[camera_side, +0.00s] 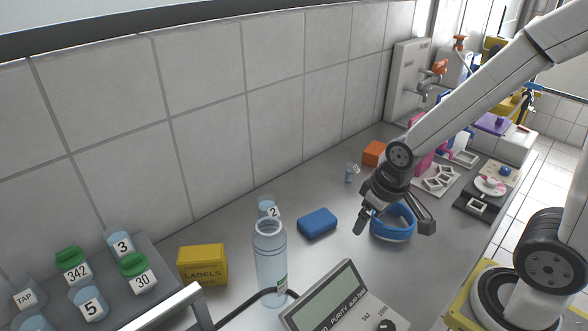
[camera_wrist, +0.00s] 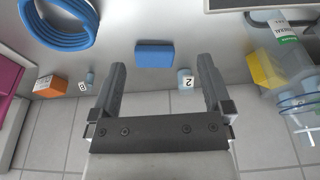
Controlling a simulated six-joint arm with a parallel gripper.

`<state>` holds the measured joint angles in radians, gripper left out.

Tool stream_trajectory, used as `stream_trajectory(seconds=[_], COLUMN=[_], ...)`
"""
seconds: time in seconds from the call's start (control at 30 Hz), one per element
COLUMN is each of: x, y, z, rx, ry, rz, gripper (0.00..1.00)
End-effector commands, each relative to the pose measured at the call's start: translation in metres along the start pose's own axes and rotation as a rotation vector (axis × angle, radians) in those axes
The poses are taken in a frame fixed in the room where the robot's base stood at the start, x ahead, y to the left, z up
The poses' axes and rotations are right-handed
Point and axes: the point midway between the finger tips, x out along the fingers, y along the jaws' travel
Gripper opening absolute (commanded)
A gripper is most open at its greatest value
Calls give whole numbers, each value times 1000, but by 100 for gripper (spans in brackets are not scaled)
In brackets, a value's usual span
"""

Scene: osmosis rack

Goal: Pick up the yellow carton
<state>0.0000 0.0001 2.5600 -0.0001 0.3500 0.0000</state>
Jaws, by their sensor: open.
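The yellow carton (camera_side: 203,265), marked LABELS, stands on the metal bench near the tiled wall, left of the tall clear bottle in the side view. In the wrist view the carton (camera_wrist: 268,69) shows at the right, partly behind the clear bottle. My gripper (camera_side: 396,228) hangs over the bench near the blue coil, well to the right of the carton in the side view. Its two fingers (camera_wrist: 162,80) are apart with nothing between them. The carton lies outside the fingers.
A clear bottle (camera_side: 270,262) stands right of the carton, with a small beaker marked 2 (camera_side: 267,207) behind it. A blue block (camera_side: 317,223), a blue coil (camera_side: 391,222) and an orange box (camera_side: 374,153) lie farther right. A rack (camera_side: 168,290) with several labelled jars stands left.

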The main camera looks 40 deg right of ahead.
Motion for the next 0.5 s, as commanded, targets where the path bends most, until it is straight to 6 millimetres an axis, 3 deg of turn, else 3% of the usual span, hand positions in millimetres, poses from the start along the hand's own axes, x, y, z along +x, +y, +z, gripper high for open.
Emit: stream_trajectory(seconds=[0.27, 0.5], x=[5, 23], y=[1, -2], z=[-16, -72], rx=[-34, -167], ry=[46, 215], rz=[13, 31], gripper=[100, 100])
